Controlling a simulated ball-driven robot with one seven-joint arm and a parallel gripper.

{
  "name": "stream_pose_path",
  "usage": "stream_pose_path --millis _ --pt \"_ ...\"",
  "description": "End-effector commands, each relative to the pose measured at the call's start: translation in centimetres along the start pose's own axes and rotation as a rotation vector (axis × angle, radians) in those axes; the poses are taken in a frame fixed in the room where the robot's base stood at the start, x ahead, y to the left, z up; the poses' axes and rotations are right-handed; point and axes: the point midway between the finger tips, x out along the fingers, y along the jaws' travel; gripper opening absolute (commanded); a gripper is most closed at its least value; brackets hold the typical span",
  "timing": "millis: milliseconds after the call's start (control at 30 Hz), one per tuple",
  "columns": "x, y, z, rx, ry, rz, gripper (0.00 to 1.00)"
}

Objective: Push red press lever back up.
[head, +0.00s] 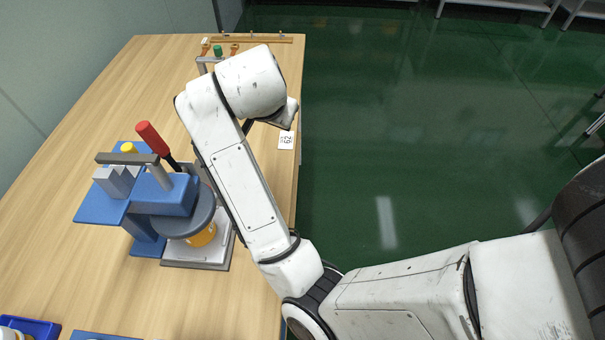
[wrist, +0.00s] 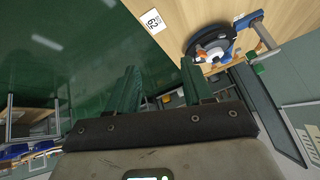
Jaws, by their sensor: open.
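The blue press (head: 165,195) stands on the table in the head view. Its red lever handle (head: 150,138) sits on a black shaft and slants toward the upper left. The shaft's lower end is partly hidden behind the press head and my arm. A yellow container (head: 202,236) stands under the round grey plate of the press. My gripper (wrist: 160,85) is open in the wrist view, with nothing between its two fingers. It is out past the press by the table's right edge, apart from the lever. In the head view my arm mostly hides it. I cannot make out the red lever in the wrist view.
A label marked 62 (head: 286,139) lies at the table's right edge. A dark round device (wrist: 210,45) and a grey post (wrist: 264,34) show in the wrist view. A blue tray (head: 40,328) is at the front left. Green floor is open at the right.

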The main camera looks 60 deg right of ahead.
Motion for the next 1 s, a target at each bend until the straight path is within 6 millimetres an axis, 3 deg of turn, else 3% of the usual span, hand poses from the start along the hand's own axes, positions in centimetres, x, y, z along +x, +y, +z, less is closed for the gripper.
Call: stream_pose_path --millis 533,1000 --pt "6.3 5.8 5.1 -0.445 -0.043 -0.018 0.51" --pt "8.2 8.2 7.9 -0.617 -0.091 -0.035 0.51"
